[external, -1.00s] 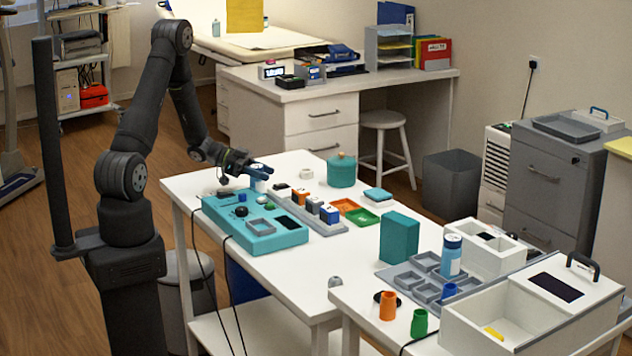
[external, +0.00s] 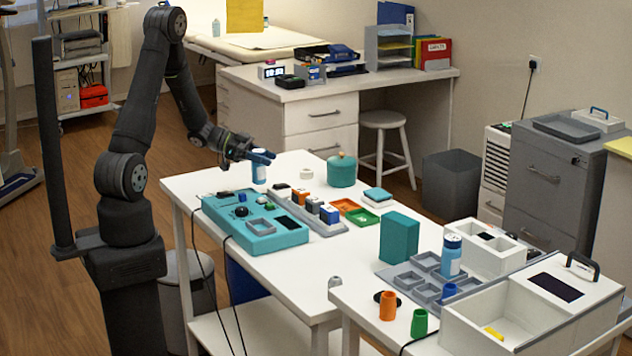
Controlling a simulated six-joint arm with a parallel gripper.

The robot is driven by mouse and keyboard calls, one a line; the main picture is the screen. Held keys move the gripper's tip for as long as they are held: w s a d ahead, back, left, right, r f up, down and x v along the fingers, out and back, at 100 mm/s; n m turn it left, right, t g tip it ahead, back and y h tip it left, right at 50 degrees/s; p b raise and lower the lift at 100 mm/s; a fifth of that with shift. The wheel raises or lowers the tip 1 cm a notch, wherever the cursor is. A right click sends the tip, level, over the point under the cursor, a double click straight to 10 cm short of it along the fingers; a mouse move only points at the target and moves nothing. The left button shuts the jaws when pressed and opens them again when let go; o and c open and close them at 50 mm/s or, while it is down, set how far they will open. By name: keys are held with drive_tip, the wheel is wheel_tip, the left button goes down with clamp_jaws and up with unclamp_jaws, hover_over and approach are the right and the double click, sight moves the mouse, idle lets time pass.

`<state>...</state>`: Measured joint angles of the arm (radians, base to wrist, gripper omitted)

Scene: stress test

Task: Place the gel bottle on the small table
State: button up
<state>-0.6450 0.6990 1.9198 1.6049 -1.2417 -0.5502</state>
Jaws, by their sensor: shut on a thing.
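My gripper (external: 264,156) is over the far left part of the long white table (external: 330,270). It is shut on a small white and blue bottle (external: 259,174), which I take for the gel bottle. The bottle hangs upright below the fingers, and its top is partly hidden by them. I cannot tell whether its base clears the tabletop. A second white table (external: 352,311) stands at the front right; I cannot tell whether it is the small table.
A teal device (external: 262,232) with cables lies in front of my gripper. A grey rack of small boxes (external: 330,227), a teal pot (external: 341,171) and a teal block (external: 399,238) stand to the right. A white open box (external: 470,335) fills the front right.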

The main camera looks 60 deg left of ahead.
drive_tip(key=s+d+r, duration=0.2)
drive_tip(key=d+r, duration=0.3)
drive_tip(key=d, duration=0.3)
drive_tip(key=w+d+f+n+t+y, duration=0.1)
drive_tip(key=w+d+n+t+y, duration=0.15)
drive_tip(key=w, duration=0.25)
drive_tip(key=w+d+f+n+t+y, duration=0.1)
drive_tip(key=w+n+y, duration=0.25)
drive_tip(key=w, duration=0.25)
drive_tip(key=s+a+r+n+y, duration=0.2)
drive_tip(key=s+a+n+y, duration=0.15)
drive_tip(key=s+a, duration=0.35)
drive_tip(key=shift+m+t+y, duration=0.25)
drive_tip(key=shift+t+y, duration=0.1)
drive_tip(key=shift+y, duration=0.1)
drive_tip(key=shift+w+a+f, duration=0.35)
drive_tip(key=shift+a+f, duration=1.4)
drive_tip(key=shift+a, duration=0.15)
drive_tip(key=shift+w+a+f, duration=0.4)
drive_tip(key=shift+a+f, duration=1.35)
drive_tip(key=shift+a, duration=0.2)
drive_tip(key=shift+w+a+f, duration=0.35)
drive_tip(key=shift+a+f, duration=1.4)
drive_tip(key=shift+a, duration=0.15)
drive_tip(key=shift+f, duration=0.2)
drive_tip(key=o, duration=1.1)
